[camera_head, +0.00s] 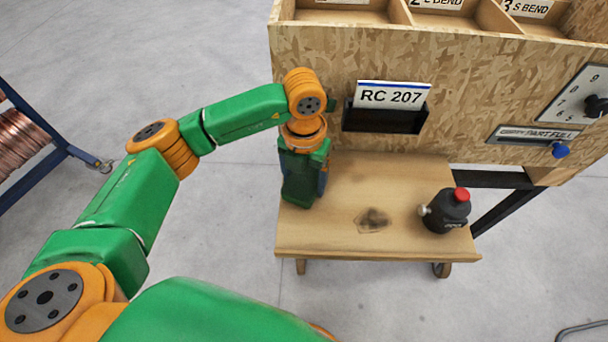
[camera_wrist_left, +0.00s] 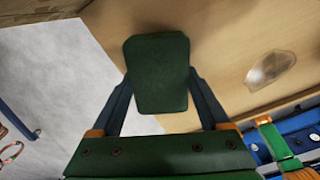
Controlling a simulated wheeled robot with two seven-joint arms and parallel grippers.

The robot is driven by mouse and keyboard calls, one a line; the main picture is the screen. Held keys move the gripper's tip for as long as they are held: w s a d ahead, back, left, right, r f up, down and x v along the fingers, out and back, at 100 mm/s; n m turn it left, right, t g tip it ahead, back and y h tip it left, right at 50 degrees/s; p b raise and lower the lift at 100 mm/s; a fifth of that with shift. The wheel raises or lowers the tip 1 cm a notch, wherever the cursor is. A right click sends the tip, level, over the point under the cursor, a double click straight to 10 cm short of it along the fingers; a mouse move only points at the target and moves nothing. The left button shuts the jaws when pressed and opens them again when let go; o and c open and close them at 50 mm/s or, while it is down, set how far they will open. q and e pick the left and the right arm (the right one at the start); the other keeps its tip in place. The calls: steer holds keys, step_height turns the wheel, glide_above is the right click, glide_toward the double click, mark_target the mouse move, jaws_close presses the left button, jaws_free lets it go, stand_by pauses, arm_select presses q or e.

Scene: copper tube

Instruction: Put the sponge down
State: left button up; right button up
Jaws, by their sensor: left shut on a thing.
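My left gripper (camera_head: 303,172) hangs pointing down over the left end of the small wooden bench. In the left wrist view its two dark fingers (camera_wrist_left: 160,85) are shut on the sponge (camera_wrist_left: 158,72), a dark green block with rounded corners. The sponge also shows as a dark green block below the wrist in the head view (camera_head: 297,192). I cannot tell whether its lower edge touches the bench top. My right gripper is not in view.
The bench top (camera_head: 345,235) is bare around a dark smudge (camera_head: 373,219). A black bottle with a red cap (camera_head: 447,212) stands at its right end. Behind rises a chipboard rack (camera_head: 330,60) with a black holder and RC 207 card (camera_head: 392,97). Copper coil (camera_head: 20,140) lies far left.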

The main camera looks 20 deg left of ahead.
mark_target(305, 179)
arm_select(q)
steer(key=shift+f, duration=0.2)
steer(key=o, duration=1.3)
steer(key=shift+d+r, duration=0.1)
steer(key=shift+r, duration=0.3)
step_height(305, 179, up, 5)
steer(key=shift+r+b, duration=0.15)
steer(key=shift+b, duration=0.75)
step_height(305, 179, up, 6)
steer(key=shift+r, duration=0.25)
